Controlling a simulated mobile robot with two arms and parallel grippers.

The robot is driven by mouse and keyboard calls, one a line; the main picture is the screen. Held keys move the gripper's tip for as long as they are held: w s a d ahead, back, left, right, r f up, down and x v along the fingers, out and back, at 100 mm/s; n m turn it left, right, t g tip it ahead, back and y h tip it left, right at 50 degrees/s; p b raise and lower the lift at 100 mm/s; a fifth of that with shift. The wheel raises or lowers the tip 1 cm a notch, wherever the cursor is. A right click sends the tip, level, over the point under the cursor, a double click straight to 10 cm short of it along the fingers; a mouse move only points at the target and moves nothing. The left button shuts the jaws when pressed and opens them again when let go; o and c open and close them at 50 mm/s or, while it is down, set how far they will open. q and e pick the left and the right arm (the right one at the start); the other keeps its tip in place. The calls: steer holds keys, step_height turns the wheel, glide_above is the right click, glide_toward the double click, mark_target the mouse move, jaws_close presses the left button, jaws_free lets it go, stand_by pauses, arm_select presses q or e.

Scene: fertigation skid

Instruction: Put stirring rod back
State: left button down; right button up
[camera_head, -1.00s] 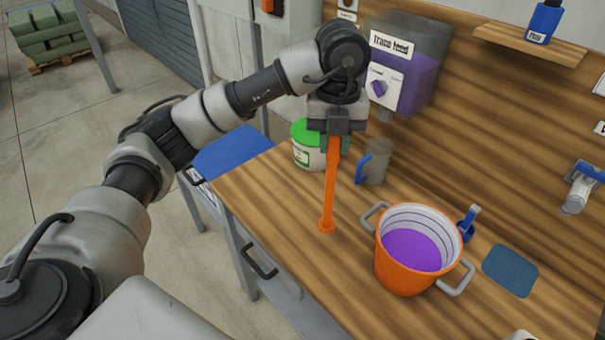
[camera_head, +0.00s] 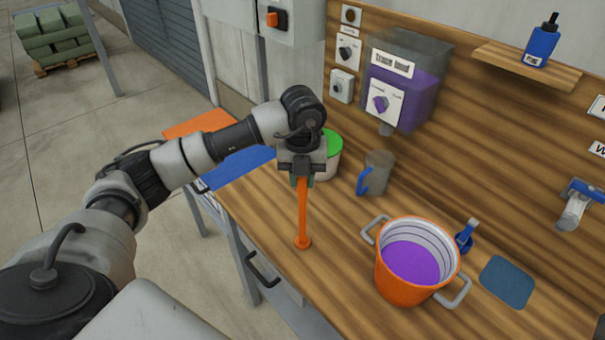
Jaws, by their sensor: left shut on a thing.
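The orange stirring rod (camera_head: 303,215) hangs upright, with a wider disc at its lower end. My left gripper (camera_head: 301,178) is shut on the rod's upper end. The rod's foot is over the left front part of the wooden bench (camera_head: 340,265); I cannot tell whether it touches the top. The orange bucket (camera_head: 402,287) with purple liquid stands to the right, apart from the rod. My right gripper is not in view.
A white tub with a green lid (camera_head: 327,165) stands behind my left gripper. A grey mug with a blue handle (camera_head: 378,173), a blue scoop (camera_head: 465,238) and a blue mat (camera_head: 508,281) are on the bench. A blue surface (camera_head: 238,165) and an orange one (camera_head: 200,124) lie beyond its left end.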

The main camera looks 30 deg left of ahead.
arm_select(q)
steer(key=shift+f, duration=0.25)
steer(key=c, duration=0.9)
jaws_free()
steer(key=shift+r, duration=0.1)
steer(key=shift+r, duration=0.5)
step_height(320, 180, up, 10)
steer(key=shift+f+b, duration=0.1)
steer(key=shift+b, duration=1.15)
steer(key=shift+r, duration=0.8)
